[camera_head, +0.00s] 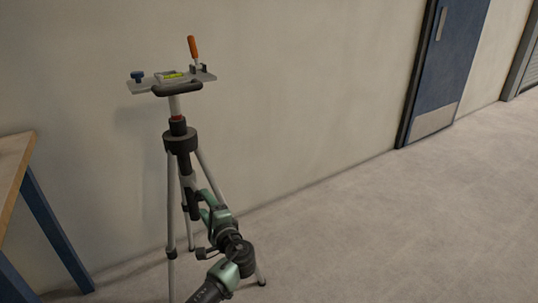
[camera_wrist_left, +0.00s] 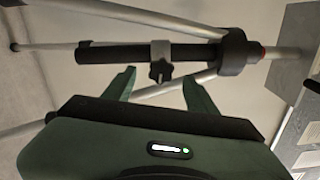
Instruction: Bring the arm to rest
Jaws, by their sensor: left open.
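My left arm reaches in from the bottom of the head view, and its green left gripper (camera_head: 203,205) is in front of the legs of a tripod (camera_head: 177,140). My right gripper is in neither view.
The tripod carries a grey plate (camera_head: 143,87) with a blue knob (camera_head: 137,76), a yellow-green level vial (camera_head: 172,75) and an orange-handled lever (camera_head: 193,48). A table (camera_head: 12,165) stands at left. A wall is behind, with a blue door (camera_head: 445,60). The floor at right is clear.

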